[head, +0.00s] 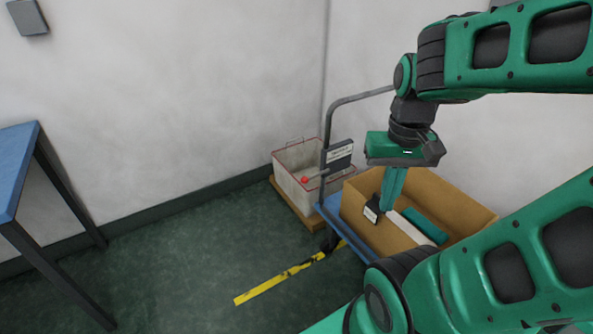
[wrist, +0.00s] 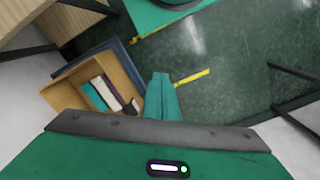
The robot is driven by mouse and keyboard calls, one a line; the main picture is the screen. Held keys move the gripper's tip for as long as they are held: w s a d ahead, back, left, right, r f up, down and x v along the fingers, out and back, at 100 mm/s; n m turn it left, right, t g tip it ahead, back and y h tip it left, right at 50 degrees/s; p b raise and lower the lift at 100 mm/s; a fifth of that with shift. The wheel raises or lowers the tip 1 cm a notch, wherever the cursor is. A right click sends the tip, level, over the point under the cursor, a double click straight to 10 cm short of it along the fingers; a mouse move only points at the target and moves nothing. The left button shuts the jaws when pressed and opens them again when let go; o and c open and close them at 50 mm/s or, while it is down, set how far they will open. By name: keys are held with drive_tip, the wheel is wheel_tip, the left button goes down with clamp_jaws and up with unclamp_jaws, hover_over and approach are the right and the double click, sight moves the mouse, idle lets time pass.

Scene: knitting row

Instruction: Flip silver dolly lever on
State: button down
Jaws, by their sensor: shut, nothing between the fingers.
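The dolly has a blue platform (head: 336,214) and a grey tube handle (head: 328,135), standing against the wall in the head view. A grey box with a white label (head: 339,154) is fixed on the handle. A silver lever (head: 322,174) with a red knob (head: 304,180) sticks out from it to the left, slightly downward. My gripper (head: 387,207) points down to the right of the lever, apart from it, in front of the cardboard box. Its green fingers are together and empty, also in the wrist view (wrist: 160,76). I cannot make out the lever in the wrist view.
An open cardboard box (head: 465,199) with white, teal and dark items stands on the dolly; the wrist view shows it too (wrist: 128,84). A pale red-rimmed bin (head: 290,158) stands behind the lever. A blue table (head: 14,165) is at left. Yellow tape (head: 270,288) marks open floor.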

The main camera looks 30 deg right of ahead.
sight(304, 178)
drive_tip(key=shift+w, duration=0.1)
drive_tip(key=w+d+f+n+h, duration=0.1)
drive_tip(key=w+d+n, duration=0.15)
drive_tip(key=w, duration=0.85)
drive_tip(key=w+d+f+n+h, duration=0.1)
drive_tip(key=w+d+f+h, duration=0.15)
drive_tip(key=w, duration=0.85)
drive_tip(key=w+a+f+n+t, duration=0.1)
drive_tip(key=w+f+n, duration=0.1)
drive_tip(key=w+f, duration=0.4)
drive_tip(key=w+a+f+n+t, duration=0.1)
drive_tip(key=w+f, duration=0.5)
drive_tip(key=w, duration=0.8)
drive_tip(key=shift+w+a+f+n+h, duration=0.25)
drive_tip(key=shift+a+n+h, duration=0.1)
drive_tip(key=shift+a, duration=0.2)
drive_tip(key=shift+f, duration=0.1)
drive_tip(key=x, duration=1.3)
drive_tip(key=shift+w+d+f, duration=0.1)
drive_tip(key=shift+d+f, duration=0.1)
drive_tip(key=shift+f, duration=0.1)
